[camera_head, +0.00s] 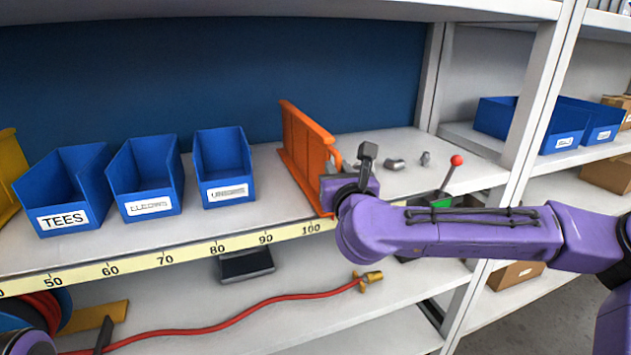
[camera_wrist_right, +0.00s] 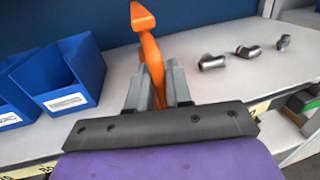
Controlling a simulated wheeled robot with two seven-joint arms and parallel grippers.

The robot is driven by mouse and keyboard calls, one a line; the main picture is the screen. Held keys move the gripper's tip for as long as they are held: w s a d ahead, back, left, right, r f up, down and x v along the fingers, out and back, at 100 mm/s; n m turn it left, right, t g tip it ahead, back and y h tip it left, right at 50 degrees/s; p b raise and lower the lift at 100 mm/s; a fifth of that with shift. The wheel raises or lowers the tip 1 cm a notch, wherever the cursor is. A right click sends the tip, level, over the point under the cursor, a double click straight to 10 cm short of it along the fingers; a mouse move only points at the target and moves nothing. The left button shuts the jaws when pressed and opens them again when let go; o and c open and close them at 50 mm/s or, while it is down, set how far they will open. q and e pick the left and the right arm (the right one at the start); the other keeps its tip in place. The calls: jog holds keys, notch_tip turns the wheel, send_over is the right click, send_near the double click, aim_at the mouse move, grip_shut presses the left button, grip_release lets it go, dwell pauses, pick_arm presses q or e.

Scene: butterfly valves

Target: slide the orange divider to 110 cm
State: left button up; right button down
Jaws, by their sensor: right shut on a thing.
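The orange divider (camera_head: 308,150) stands upright across the upper shelf. Its front foot is at the yellow scale strip (camera_head: 215,247), just right of the 100 mark. My right gripper (camera_head: 335,185) is at the divider's front part, from the right side. In the right wrist view the two grey fingers of the right gripper (camera_wrist_right: 156,90) are shut on the orange divider (camera_wrist_right: 150,55), one on each side. The 110 mark is hidden behind my right arm.
Three blue bins stand left of the divider, the nearest labelled bin (camera_head: 224,168) apart from it. Grey pipe fittings (camera_head: 396,164) lie right of it, with a red-knobbed lever (camera_head: 455,163) farther right. A red hose (camera_head: 250,307) lies on the lower shelf.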

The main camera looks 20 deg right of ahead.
jog(key=d, duration=0.5)
jog(key=shift+w+d+b, duration=0.1)
jog(key=shift+d+b, duration=0.05)
jog(key=shift+b, duration=0.25)
jog(key=c, duration=1.2)
grip_release()
jog(key=s+b, duration=0.1)
jog(key=s, duration=0.2)
jog(key=s+a+b, duration=0.1)
jog(key=s, duration=0.3)
jog(key=s+b, duration=0.1)
jog(key=s, duration=0.2)
jog(key=shift+s+a, duration=0.25)
jog(key=shift+a, duration=0.1)
